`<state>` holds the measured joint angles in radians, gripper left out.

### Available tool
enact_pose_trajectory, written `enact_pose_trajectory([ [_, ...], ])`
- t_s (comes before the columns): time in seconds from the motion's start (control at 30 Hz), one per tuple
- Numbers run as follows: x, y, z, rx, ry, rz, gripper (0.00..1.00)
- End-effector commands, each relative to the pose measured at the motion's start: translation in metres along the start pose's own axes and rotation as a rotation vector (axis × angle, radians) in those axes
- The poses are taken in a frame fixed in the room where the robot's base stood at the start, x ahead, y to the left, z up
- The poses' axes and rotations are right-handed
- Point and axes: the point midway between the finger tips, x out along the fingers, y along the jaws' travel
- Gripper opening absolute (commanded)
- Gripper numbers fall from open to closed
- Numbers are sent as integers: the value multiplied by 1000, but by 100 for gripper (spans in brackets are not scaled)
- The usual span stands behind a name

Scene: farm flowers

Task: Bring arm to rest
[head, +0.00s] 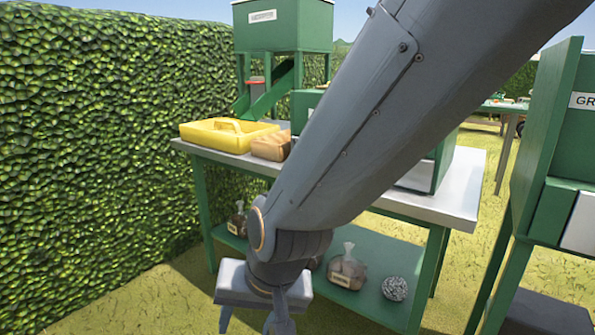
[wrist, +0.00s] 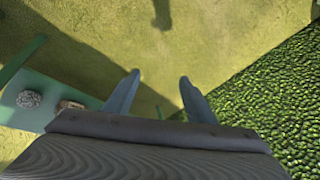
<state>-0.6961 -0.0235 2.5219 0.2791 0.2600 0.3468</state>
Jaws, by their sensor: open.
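My arm reaches down across the middle of the head view from the upper right. My gripper (head: 252,327) hangs at its lower end, in front of the table's lower shelf. In the wrist view my gripper (wrist: 157,90) shows two fingers spread apart with nothing between them. Below the fingers in that view there is only grass (wrist: 150,50). In the head view the fingertips run close to the bottom edge of the picture.
A green table (head: 460,190) with a pale top stands behind my arm. It bears a yellow tray (head: 205,137), a brown block (head: 268,148) and a green hopper (head: 285,28). Bags (head: 347,270) and a speckled ball (head: 395,289) lie on its lower shelf. A hedge (head: 90,130) stands left.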

Motion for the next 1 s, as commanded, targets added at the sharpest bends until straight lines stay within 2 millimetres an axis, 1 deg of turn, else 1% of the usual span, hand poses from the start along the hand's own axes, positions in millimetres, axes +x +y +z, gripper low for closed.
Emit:
enact_pose_trajectory([
  [0.03,0,7,15,-78,-49,25,51],
  [0.1,-2,18,33,-184,-114,57,51],
  [0.2,-6,33,56,-320,-202,96,51],
  [0.37,-16,61,86,-520,-339,152,51],
  [0.4,-23,62,84,-512,-337,154,51],
  [0.77,-64,73,65,-419,-321,174,51],
  [0.87,-82,79,58,-385,-317,182,51],
  [0.97,-104,87,51,-342,-312,193,51],
  [1.0,-115,90,48,-322,-310,198,51],
])
